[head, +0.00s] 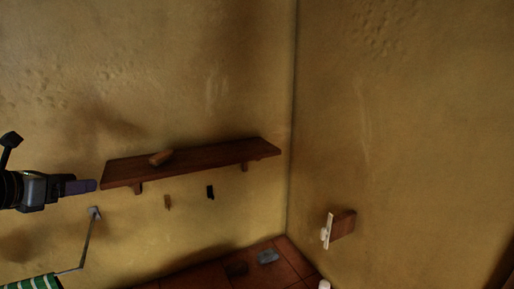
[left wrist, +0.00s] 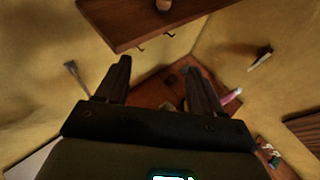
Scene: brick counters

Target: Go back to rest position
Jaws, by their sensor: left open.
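My left gripper (head: 82,186) comes in from the left edge in the head view, just left of a wooden wall shelf (head: 205,160). In the left wrist view its two dark fingers (left wrist: 158,92) stand apart with nothing between them. A small brown object (head: 161,158) lies on the shelf. My right gripper is in neither view.
A green and white striped cloth (head: 32,283) hangs at the lower left. A wooden block with a white piece (head: 327,231) is on the right wall. The upper walls are bare.

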